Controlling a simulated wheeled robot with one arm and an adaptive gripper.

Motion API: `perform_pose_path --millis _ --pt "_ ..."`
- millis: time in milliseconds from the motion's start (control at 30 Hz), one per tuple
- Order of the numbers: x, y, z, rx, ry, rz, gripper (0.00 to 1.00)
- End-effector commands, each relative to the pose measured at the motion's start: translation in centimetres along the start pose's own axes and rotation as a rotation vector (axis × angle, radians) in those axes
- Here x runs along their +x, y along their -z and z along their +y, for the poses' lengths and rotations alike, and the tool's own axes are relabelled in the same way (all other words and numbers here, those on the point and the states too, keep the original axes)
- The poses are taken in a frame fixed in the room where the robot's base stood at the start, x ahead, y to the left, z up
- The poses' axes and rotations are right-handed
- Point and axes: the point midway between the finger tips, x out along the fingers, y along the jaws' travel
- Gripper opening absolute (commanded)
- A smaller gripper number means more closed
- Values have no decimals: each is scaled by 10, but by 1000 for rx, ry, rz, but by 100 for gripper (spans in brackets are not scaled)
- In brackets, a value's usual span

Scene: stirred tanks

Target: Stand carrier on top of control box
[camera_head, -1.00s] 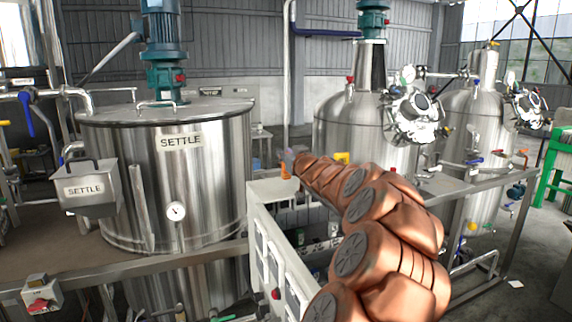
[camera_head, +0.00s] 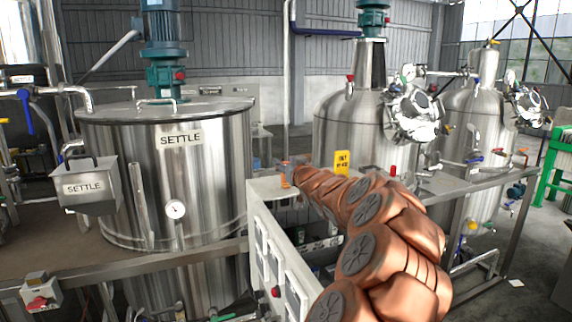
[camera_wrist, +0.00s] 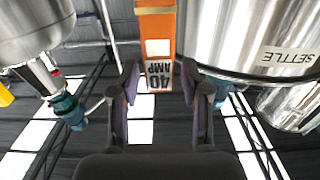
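The carrier is an orange block with a white "40 AMP" label. In the wrist view the carrier (camera_wrist: 157,24) runs down from the top edge, its labelled end between my two fingertips. In the head view the small orange carrier (camera_head: 286,177) is upright at the top of the control box, below my gripper (camera_head: 293,164). The control box (camera_head: 262,186) is a pale cabinet with panels on its front. I cannot tell whether the carrier's lower end touches the box top.
A large "SETTLE" tank (camera_head: 190,185) stands close left of the box. Steel vessels (camera_head: 345,125) stand behind. The box top around the carrier looks clear.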

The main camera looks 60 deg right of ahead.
Motion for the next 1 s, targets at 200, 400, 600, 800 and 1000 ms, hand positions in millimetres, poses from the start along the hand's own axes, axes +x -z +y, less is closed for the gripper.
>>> perform_pose_path --millis 200,400,600,800,1000 --pt "0 0 0 0 0 0 48" --pt "-5 2 0 1 0 1 48" --pt "-28 3 1 -1 -2 5 48" --pt "-57 2 0 1 -1 4 48" --pt "-87 2 1 1 -2 2 48"
